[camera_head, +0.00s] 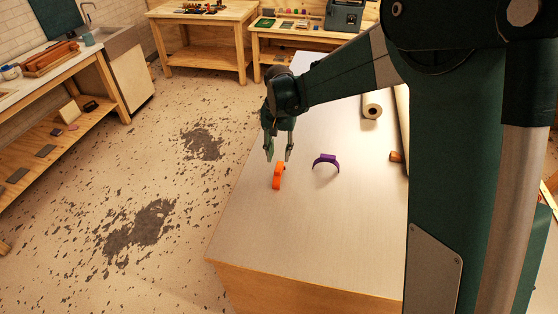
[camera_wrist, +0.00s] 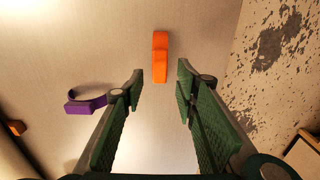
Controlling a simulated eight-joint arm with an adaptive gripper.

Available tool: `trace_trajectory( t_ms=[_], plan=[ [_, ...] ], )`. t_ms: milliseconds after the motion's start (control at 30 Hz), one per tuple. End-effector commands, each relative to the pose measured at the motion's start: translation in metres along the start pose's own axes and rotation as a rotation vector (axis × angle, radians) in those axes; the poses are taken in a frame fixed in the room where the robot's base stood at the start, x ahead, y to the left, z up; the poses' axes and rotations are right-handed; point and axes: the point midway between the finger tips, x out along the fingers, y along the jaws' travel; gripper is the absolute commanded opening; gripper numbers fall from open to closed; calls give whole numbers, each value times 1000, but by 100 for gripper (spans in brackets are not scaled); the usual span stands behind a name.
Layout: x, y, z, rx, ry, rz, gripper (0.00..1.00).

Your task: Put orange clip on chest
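The orange clip (camera_head: 278,176) stands on the pale chest top near its left edge in the head view. In the wrist view the orange clip (camera_wrist: 160,56) lies ahead of the fingertips, between their lines. My gripper (camera_head: 279,152) is open and empty, just above and behind the clip, apart from it. Its two green fingers also show wide apart in the wrist view (camera_wrist: 160,82). The chest (camera_head: 245,235) has a light top and a wooden front side. I cannot tell whether another part of the task's chest is hidden behind my arm.
A purple clip (camera_head: 326,162) stands right of the orange one. A foil roll (camera_head: 371,106) and a small orange-brown piece (camera_head: 396,156) lie further right, beside a long roll partly hidden by my arm. The left edge drops to the floor. The front of the top is clear.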

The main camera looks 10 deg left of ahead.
Motion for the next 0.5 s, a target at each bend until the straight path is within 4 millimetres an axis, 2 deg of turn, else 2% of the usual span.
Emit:
trace_trajectory(
  t_ms=[200,500],
  plan=[
    [-36,0,0,0,0,0,30],
    [-62,0,0,0,0,0,30]
  ],
)
